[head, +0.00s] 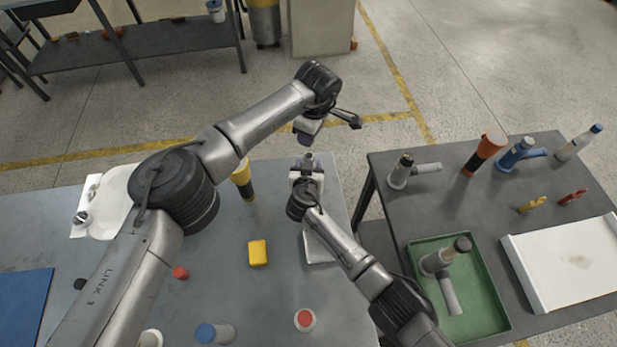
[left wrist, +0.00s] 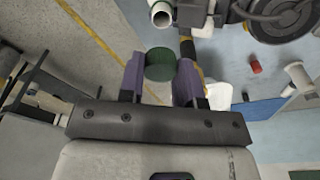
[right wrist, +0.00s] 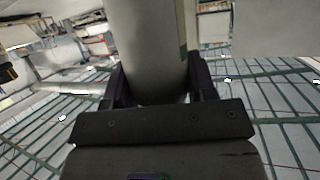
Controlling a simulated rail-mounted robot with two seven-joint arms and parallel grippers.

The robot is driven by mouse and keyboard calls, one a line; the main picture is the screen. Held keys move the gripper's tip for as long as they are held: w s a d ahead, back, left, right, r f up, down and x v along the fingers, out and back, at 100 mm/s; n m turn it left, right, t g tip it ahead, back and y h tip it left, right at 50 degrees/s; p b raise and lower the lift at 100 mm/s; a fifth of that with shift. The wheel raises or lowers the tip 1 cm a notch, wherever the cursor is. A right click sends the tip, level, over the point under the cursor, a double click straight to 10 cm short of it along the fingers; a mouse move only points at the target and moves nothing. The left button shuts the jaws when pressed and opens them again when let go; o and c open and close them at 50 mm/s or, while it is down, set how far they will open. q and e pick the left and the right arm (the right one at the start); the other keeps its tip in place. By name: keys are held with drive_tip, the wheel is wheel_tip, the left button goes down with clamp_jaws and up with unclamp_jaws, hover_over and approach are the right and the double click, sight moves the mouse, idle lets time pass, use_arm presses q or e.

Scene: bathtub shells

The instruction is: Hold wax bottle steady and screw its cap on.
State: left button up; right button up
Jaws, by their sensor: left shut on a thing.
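My left gripper (head: 306,136) is shut on a dark green cap, seen between its purple fingers in the left wrist view (left wrist: 159,64). The cap is hidden in the head view. My right gripper (head: 307,172) is shut on the grey wax bottle (right wrist: 148,45), whose body fills the space between the fingers in the right wrist view. The bottle's neck (head: 309,158) shows above the right gripper, below the left gripper in the picture. In the left wrist view its open, uncapped mouth (left wrist: 162,14) is apart from the cap.
On the grey table are a white shell (head: 118,207), a yellow block (head: 258,252), a red cap (head: 180,273), a yellow-and-black bottle (head: 242,180) and a blue mat (head: 22,300). A second table at right holds several tools, a green tray (head: 487,300) and a white panel (head: 570,262).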

drive_tip(key=c, duration=0.8)
use_arm(q)
drive_tip(key=shift+f, duration=2.5)
use_arm(e)
drive_tip(key=shift+o, duration=0.2)
use_arm(q)
drive_tip(key=shift+f, duration=0.9)
drive_tip(key=shift+f, duration=0.25)
